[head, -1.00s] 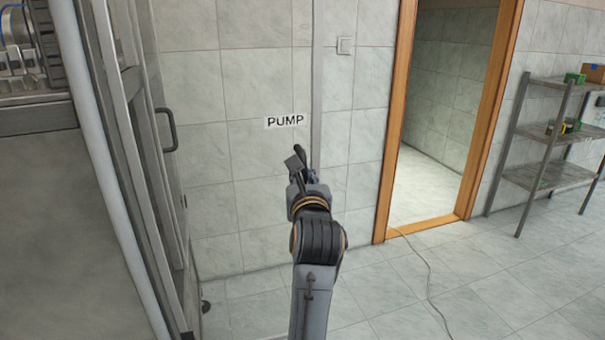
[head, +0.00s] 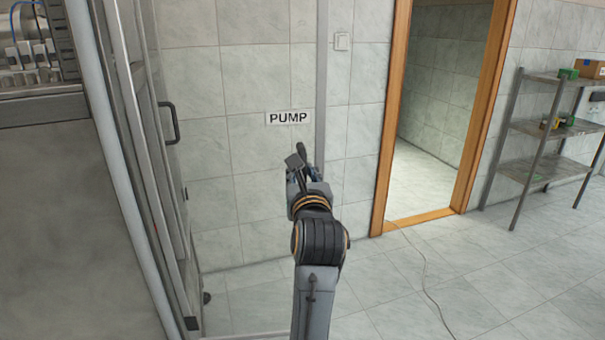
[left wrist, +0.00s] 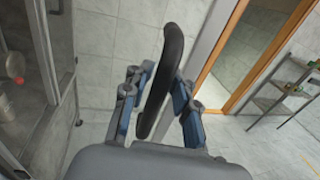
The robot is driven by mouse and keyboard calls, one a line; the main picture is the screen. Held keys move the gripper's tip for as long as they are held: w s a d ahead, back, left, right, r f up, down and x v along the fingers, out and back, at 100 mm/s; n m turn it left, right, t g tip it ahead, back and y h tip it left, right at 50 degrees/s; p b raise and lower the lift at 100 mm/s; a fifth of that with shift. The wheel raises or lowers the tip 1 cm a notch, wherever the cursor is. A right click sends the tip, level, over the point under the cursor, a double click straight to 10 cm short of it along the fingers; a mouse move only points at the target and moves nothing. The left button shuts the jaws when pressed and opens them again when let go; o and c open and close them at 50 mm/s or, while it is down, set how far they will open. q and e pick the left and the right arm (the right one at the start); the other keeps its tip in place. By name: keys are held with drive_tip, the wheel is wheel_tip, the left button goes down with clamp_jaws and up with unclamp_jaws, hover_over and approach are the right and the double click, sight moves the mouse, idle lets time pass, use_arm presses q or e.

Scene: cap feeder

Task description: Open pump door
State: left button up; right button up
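The pump door (head: 322,75) looks like a clear glass panel with a grey right edge strip. It carries a white PUMP label (head: 289,118), and the tiled wall shows through it. It appears to stand swung out from the cabinet on the left. Its dark handle (head: 301,152) also shows as a long black bar in the left wrist view (left wrist: 162,75). My right gripper is not in view.
A steel cabinet (head: 45,210) fills the left side, with another handle (head: 172,122) on its frame. An open doorway with a wooden frame (head: 385,130) and a shelf rack (head: 545,172) stand at right. A thin cable (head: 425,270) lies on the mostly clear floor.

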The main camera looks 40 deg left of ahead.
sight(301, 122)
use_arm(q)
drive_tip(key=shift+o, duration=0.2)
drive_tip(key=shift+r, duration=0.35)
wheel_tip(301, 122, up, 9)
drive_tip(key=shift+r, duration=0.15)
idle(0.7)
